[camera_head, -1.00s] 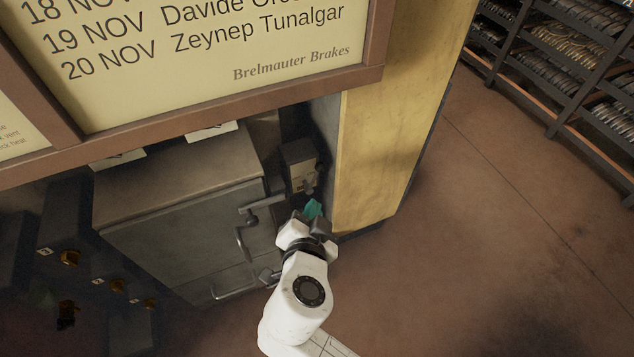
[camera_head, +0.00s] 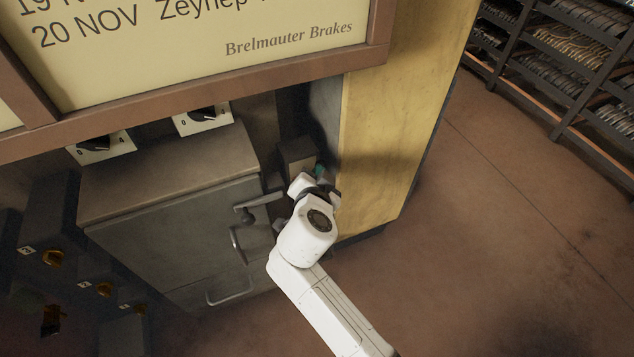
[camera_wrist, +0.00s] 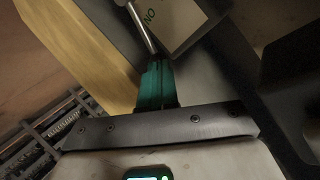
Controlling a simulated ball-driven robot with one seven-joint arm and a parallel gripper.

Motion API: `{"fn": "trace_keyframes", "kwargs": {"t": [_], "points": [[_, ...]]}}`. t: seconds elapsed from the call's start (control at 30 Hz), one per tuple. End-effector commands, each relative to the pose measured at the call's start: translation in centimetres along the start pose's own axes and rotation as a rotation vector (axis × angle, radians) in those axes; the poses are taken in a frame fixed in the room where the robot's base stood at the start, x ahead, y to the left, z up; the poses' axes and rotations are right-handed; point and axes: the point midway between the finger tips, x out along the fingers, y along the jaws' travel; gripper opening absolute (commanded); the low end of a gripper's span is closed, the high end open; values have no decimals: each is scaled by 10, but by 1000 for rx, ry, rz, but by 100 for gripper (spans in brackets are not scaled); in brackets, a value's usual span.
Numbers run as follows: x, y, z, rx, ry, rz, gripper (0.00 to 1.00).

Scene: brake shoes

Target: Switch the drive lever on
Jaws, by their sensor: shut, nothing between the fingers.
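A grey box (camera_head: 296,152) stands between the grey cabinet and the yellow pillar in the head view. My gripper (camera_head: 319,170), with green fingers, is at its front right edge and hides much of its face. In the wrist view my gripper (camera_wrist: 157,68) is shut with its green fingers together. A metal rod, seemingly the drive lever (camera_wrist: 138,24), ends right at the fingertips. I cannot tell whether they touch. Beside the rod is a pale label plate (camera_wrist: 178,18) with letters reading "NO" in this tilted view, possibly "ON" upside down.
A grey cabinet (camera_head: 170,235) with a latch handle (camera_head: 258,206) is close left of my arm. The yellow pillar (camera_head: 385,150) is close on the right. A framed board (camera_head: 230,75) hangs above. Dials (camera_head: 204,117) are behind; open floor lies right.

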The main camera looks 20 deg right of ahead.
Motion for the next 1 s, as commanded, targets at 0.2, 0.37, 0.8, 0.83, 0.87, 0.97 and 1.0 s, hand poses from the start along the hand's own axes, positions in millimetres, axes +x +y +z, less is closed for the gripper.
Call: {"fn": "trace_keyframes", "kwargs": {"t": [0.2,0.37,0.8,0.83,0.87,0.97,1.0], "points": [[2,0,0,0,0,0,0],[2,0,-1,2,-1,1,0],[15,20,-17,269,-191,4,0],[16,21,-17,291,-207,4,0],[16,22,-17,311,-221,3,0],[18,24,-17,363,-257,2,0],[18,25,-17,378,-267,2,0]]}}
